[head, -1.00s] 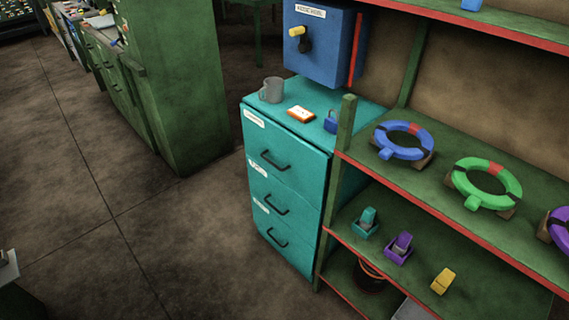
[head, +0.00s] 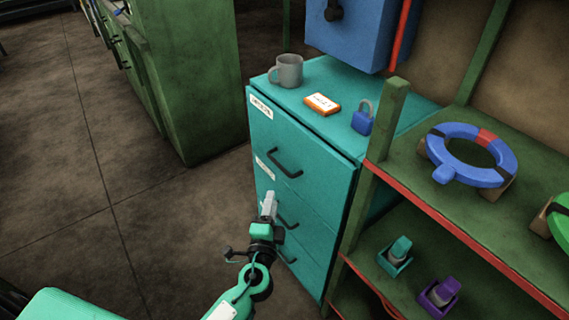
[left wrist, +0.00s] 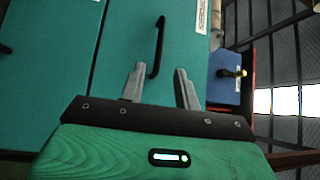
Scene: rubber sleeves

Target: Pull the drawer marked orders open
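The teal drawer unit (head: 305,215) has several stacked drawers with black bar handles and small white labels; I cannot read the labels surely. The top drawer's handle (head: 285,162) and its label (head: 261,106) show in the head view. The drawers look shut. My left gripper (head: 268,205) is in front of the unit, overlapping the middle drawer's handle in the head view. In the left wrist view, my left gripper (left wrist: 160,85) has its fingers apart and empty, with a handle (left wrist: 156,48) ahead between them. My right gripper is not in view.
A grey mug (head: 287,71), an orange-and-white item (head: 322,104) and a blue padlock (head: 362,120) are on top of the unit. A green shelf (head: 440,190) with ring-shaped items stands close on the right. Floor (head: 150,215) is open on the left.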

